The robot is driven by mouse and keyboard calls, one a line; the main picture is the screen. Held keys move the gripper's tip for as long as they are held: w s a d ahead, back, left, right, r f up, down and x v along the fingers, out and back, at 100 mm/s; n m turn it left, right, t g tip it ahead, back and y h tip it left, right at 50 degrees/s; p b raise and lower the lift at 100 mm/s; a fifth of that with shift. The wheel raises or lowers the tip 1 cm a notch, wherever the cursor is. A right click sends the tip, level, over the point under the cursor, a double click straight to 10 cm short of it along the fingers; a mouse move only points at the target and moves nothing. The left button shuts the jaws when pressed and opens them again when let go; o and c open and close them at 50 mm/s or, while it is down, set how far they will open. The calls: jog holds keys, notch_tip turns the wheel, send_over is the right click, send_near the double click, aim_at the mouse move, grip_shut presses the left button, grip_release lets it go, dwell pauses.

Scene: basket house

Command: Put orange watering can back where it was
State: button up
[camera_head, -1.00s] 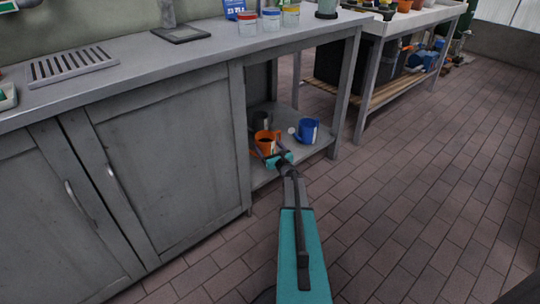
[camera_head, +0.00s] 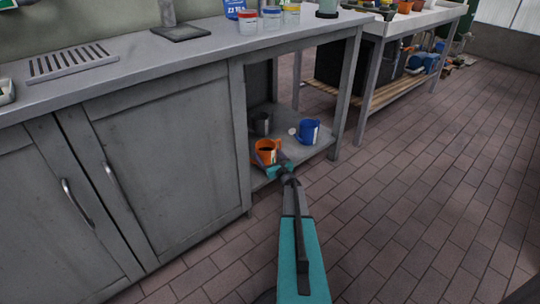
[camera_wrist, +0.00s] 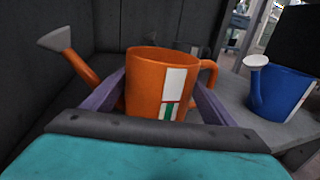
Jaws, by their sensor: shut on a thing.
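The orange watering can (camera_head: 264,153) is at the front of the low open shelf under the bench, upright. In the wrist view the orange watering can (camera_wrist: 150,86) stands between my gripper's two purple fingers, its spout to the left and handle to the right. My gripper (camera_head: 277,162) is shut on its body; the gripper also shows in the wrist view (camera_wrist: 158,108). The lower part of the can is hidden by the gripper, so I cannot tell whether its base touches the shelf.
A blue watering can (camera_head: 308,131) stands to the right on the low shelf (camera_head: 293,151), and shows in the wrist view (camera_wrist: 282,92). A dark grey can (camera_head: 262,123) stands behind the orange one. The cabinet (camera_head: 160,165) is close on the left. The brick floor is open on the right.

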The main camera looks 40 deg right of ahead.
dwell(0.3)
jog(key=o, duration=1.7)
jog(key=shift+o, duration=0.2)
jog(key=shift+r, duration=0.1)
jog(key=shift+s+a, duration=0.1)
jog(key=shift+s, duration=0.2)
jog(key=p+v, duration=0.3)
jog(key=v, duration=0.8)
jog(key=shift+s, duration=0.2)
